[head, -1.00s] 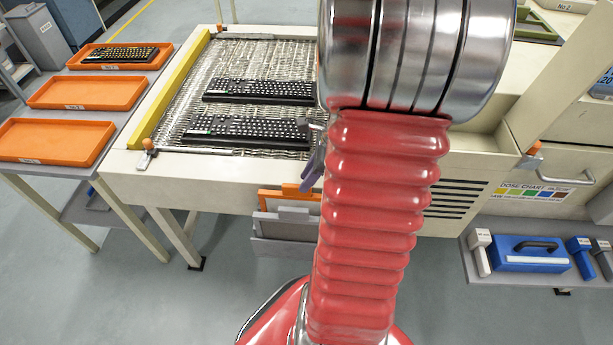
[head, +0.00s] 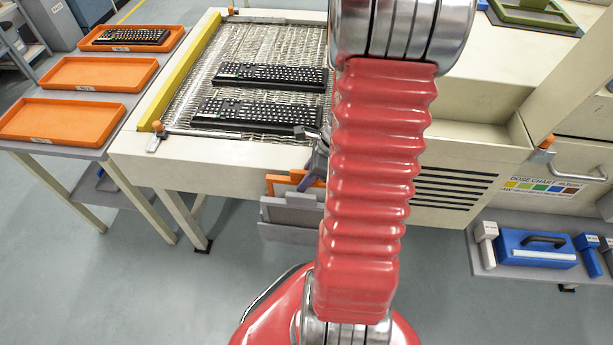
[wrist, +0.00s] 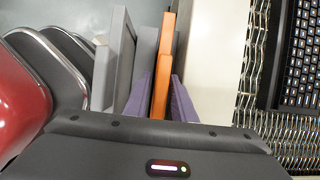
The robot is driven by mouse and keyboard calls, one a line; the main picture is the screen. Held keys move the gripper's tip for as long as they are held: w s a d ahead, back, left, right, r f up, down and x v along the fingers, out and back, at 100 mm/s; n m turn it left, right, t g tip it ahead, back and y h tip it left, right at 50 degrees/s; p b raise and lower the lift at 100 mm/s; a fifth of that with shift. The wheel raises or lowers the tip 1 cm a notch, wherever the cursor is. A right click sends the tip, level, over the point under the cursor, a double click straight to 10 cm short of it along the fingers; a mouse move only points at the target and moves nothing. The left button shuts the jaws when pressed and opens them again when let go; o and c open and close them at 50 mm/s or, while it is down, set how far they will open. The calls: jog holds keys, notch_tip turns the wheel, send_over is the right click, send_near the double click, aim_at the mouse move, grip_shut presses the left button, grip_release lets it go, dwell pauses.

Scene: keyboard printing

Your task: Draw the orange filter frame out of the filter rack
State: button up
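The orange filter frame (head: 277,183) stands upright in the grey filter rack (head: 285,232) on the front of the cream machine, beside grey frames (head: 290,212). In the wrist view the orange frame (wrist: 161,85) lies between the two purple fingers of my gripper (wrist: 162,95), one on each side and close to it. I see no clear grip on it. In the head view my gripper (head: 318,165) is at the frame's upper right part, partly hidden by my red arm. The frame's lower part is hidden in the rack.
Two black keyboards (head: 270,76) lie on the mesh conveyor (head: 215,80) above the rack. Grey frames (wrist: 120,62) stand close to the left of my fingers in the wrist view. The cream machine wall (wrist: 208,60) is at their right. Orange trays (head: 62,119) are far left.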

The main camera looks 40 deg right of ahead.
grip_shut()
jog(key=shift+c, duration=1.2)
grip_release()
grip_shut()
jog(key=shift+r, duration=0.1)
jog(key=shift+r, duration=5.75)
